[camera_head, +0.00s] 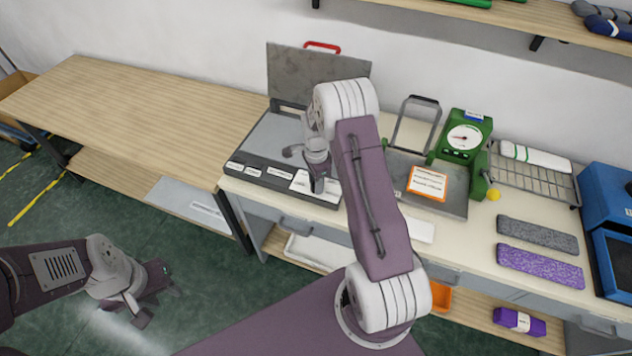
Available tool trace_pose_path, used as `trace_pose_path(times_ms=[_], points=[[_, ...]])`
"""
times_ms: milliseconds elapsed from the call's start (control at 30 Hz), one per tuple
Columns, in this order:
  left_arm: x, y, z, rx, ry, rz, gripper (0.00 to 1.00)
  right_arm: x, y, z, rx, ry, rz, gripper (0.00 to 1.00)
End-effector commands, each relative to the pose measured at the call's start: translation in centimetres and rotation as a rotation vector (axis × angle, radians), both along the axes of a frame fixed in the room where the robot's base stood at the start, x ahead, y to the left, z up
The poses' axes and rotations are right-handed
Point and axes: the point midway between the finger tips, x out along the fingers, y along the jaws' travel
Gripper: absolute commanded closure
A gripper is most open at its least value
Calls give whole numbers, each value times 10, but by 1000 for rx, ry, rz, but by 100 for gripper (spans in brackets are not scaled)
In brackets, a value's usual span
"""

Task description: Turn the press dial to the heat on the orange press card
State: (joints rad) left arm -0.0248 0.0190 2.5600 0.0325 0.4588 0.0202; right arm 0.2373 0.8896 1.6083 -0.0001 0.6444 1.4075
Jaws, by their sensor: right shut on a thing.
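The press (270,140) stands open on the bench, its grey upper plate (290,72) tilted up with a red handle (322,46). Small white labels run along its front edge. My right gripper (318,186) points down at the right end of that front edge and is shut, apparently on the press dial, which it hides. The dial's setting cannot be read. The orange press card (427,184), a white sheet with an orange border, lies right of my arm, its text too small to read. My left gripper (153,296) is open and empty, low at left over the floor.
A green machine with a round white face (465,137) stands behind the card. Right of it are a wire rack (530,178), grey and purple knitted pieces (538,235) and a blue machine (612,240). The wooden table (130,115) at left is bare.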

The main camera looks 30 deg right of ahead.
Motion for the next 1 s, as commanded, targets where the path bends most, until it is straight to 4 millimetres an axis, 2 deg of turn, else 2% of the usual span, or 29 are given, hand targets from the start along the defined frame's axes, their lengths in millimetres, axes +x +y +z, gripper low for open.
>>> trace_pose_path(times_ms=[533, 567, 600, 900, 1000], points=[[0, 0, 0, 0, 0, 0, 64, 2, -1, 2, -2, -7, -22, 100], [0, 0, 0, 0, 0, 0, 64, 2, -1, 2, -2, -7, -22, 59], [0, 0, 0, 0, 0, 0, 64, 2, -1, 1, -1, -6, -21, 48], [0, 0, 0, 0, 0, 0, 64, 1, 0, 1, 0, -3, -20, 46], [0, 0, -2, 0, 0, 0, 64, 2, 0, 9, -1, -6, -20, 46]])
